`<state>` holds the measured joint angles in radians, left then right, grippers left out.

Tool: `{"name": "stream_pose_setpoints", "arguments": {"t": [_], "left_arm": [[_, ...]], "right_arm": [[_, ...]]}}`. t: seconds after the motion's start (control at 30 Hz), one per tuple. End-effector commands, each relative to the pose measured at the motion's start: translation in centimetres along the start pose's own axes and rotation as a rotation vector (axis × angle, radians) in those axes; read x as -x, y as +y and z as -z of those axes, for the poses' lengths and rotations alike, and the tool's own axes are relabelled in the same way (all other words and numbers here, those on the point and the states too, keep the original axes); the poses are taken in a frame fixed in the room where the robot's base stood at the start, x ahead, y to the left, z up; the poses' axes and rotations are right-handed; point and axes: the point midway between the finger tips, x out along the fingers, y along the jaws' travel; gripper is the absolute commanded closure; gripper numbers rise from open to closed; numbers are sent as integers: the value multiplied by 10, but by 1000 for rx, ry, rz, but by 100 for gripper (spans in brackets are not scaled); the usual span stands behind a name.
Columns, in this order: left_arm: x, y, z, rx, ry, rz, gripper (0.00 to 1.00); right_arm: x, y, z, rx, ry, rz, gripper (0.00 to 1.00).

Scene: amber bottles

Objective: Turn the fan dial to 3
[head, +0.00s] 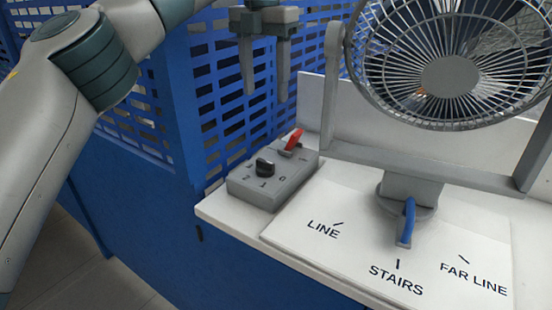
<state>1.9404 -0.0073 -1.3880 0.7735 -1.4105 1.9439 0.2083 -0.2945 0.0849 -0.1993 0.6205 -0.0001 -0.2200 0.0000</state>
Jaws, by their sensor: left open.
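The fan dial is a black knob (265,167) on top of a grey control box (248,192) at the left end of the white shelf. Marks surround the knob, but they are too small to read surely, so its setting is unclear. A red lever (293,139) stands on the same box behind and right of the knob. My left gripper (266,94) is open and empty, fingers pointing down, above and apart from the box. The fan (449,76) stands to the right. My right gripper is out of view.
A blue handle (408,222) sits under the fan's grey bracket, pointing near STAIRS on a white plate (340,258) also marked LINE and FAR LINE. Blue slatted panels (205,85) stand behind and left. The space between gripper and box looks clear.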

Motion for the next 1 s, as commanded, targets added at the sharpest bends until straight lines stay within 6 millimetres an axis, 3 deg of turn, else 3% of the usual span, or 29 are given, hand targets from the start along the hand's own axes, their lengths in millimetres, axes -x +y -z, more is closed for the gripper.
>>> {"name": "stream_pose_setpoints", "arguments": {"t": [0.27,0.63,1.0], "left_arm": [[0,5,4,14,9,-19,44],[-4,5,4,12,9,-17,44],[-43,6,5,11,11,-17,44]], "right_arm": [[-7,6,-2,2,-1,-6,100],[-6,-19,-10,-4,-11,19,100],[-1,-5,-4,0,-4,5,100]]}}
